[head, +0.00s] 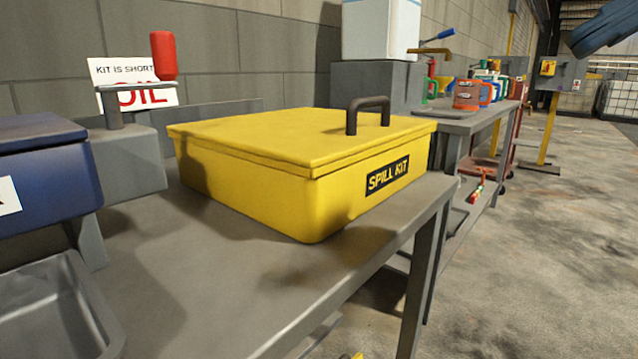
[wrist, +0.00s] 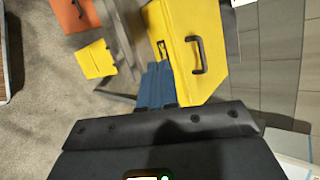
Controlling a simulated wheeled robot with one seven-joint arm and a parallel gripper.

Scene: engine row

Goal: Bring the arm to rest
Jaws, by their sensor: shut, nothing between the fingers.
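My gripper (wrist: 158,68) shows in the wrist view as two blue fingers side by side, shut and empty. They point toward the yellow spill kit box, overlapping the picture of its near side; I cannot tell the exact gap. In the head view a blue part of my arm (head: 603,30) shows at the top right corner, in the air, clear of the bench. The rest of the arm is outside that view.
The yellow spill kit (head: 300,135), lid down with a dark handle, stands on the grey bench (head: 230,290). A blue box (head: 45,180), a red bottle (head: 163,56) and a grey tray (head: 55,310) are at left. Several coloured containers stand behind.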

